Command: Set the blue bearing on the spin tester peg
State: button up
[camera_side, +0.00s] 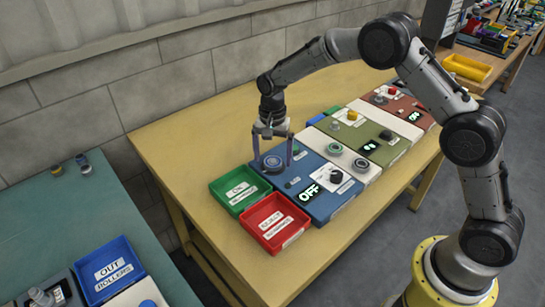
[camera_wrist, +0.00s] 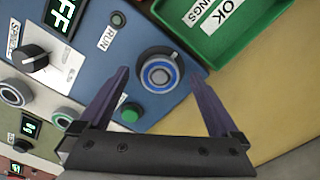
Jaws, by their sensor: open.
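The blue bearing (camera_wrist: 158,73), a grey ring with a blue band, lies flat on the round dark seat of the blue spin tester panel. It also shows in the side view (camera_side: 272,162). A grey round centre, which looks like the peg end, fills its middle. My gripper (camera_wrist: 156,70) is open, its two purple fingers standing either side of the bearing with gaps visible. In the side view, my gripper (camera_side: 273,160) points down over the tester's far left corner. Whether the bearing is fully down on the peg is hard to tell.
The tester (camera_side: 318,200) has an OFF display (camera_side: 309,194), a black knob (camera_side: 336,177) and a green button (camera_wrist: 130,113). A green OK tray (camera_side: 238,188) and a red reject tray (camera_side: 272,222) adjoin it. Two other bearings (camera_side: 335,149) (camera_side: 361,165) sit on the white strip.

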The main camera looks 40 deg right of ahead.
notch_tip(320, 180, up, 13)
dwell(0.3)
notch_tip(320, 180, up, 7)
dwell(1.0)
dwell(0.5)
